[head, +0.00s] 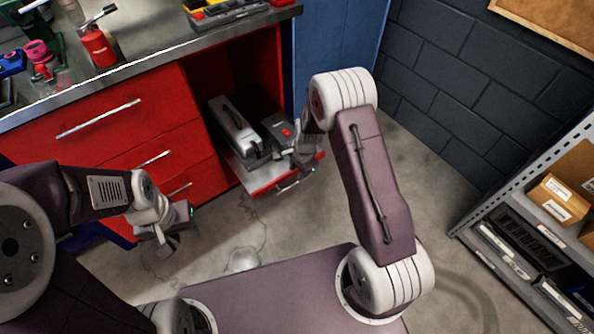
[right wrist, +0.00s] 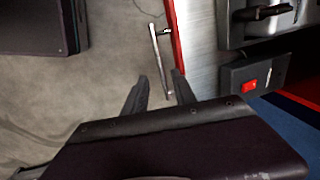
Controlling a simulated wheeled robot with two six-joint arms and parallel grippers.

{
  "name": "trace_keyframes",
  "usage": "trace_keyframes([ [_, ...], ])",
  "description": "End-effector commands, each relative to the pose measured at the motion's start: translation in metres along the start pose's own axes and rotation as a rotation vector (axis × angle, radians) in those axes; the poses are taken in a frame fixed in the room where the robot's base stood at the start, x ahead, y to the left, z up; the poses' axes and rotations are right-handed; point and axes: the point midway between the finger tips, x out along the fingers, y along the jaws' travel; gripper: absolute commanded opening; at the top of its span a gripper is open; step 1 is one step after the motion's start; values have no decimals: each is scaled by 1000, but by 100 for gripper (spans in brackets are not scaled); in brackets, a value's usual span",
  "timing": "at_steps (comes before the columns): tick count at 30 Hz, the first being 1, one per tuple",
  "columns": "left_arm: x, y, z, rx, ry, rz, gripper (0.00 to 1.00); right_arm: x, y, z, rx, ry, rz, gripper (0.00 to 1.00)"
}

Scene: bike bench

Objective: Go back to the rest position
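My right gripper (head: 303,163) is at the front of an open red drawer (head: 265,188) in the bench. In the right wrist view its two fingers (right wrist: 160,88) are apart, with the end of the drawer's metal handle (right wrist: 155,48) showing between them. I cannot tell whether they touch it. The handle also shows in the head view (head: 290,184). My left gripper (head: 170,240) hangs over the floor in front of the bench's closed drawers. It looks empty, but its fingers are too small to judge.
The pulled-out drawer holds a grey machine (head: 236,130) and a grey box with a red button (head: 277,131). The bench top (head: 150,35) carries a red bottle (head: 98,45) and tools. A shelf rack (head: 500,262) with boxes stands at right. Floor between is clear.

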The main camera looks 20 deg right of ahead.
Motion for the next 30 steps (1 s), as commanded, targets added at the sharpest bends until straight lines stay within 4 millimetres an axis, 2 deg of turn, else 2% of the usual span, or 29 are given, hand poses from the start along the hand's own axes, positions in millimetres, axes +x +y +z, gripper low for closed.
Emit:
trace_keyframes([
  [8,0,0,0,0,0,0,36,0,0,0,1,0,-1,33],
  [10,0,0,0,0,0,0,36,-8,-8,-2,0,7,-21,33],
  [11,0,0,0,0,0,0,36,-15,-14,-4,0,12,-39,33],
  [14,0,0,0,0,0,0,36,-62,-40,-11,-5,42,-128,33],
  [15,0,0,0,0,0,0,36,-85,-42,-11,-13,53,-155,33],
  [17,0,0,0,0,0,0,36,-115,-36,-9,-50,65,-174,33],
  [18,0,0,0,0,0,0,36,-131,-27,-6,-95,71,-176,33],
  [21,0,0,0,0,0,0,36,-163,2,3,-244,87,-162,33],
  [24,0,0,0,0,0,0,36,-185,40,14,-436,94,-125,33],
  [27,0,0,0,0,0,0,36,-194,88,28,-672,80,-57,33],
  [30,0,0,0,0,0,0,36,-190,135,40,-910,24,35,33],
])
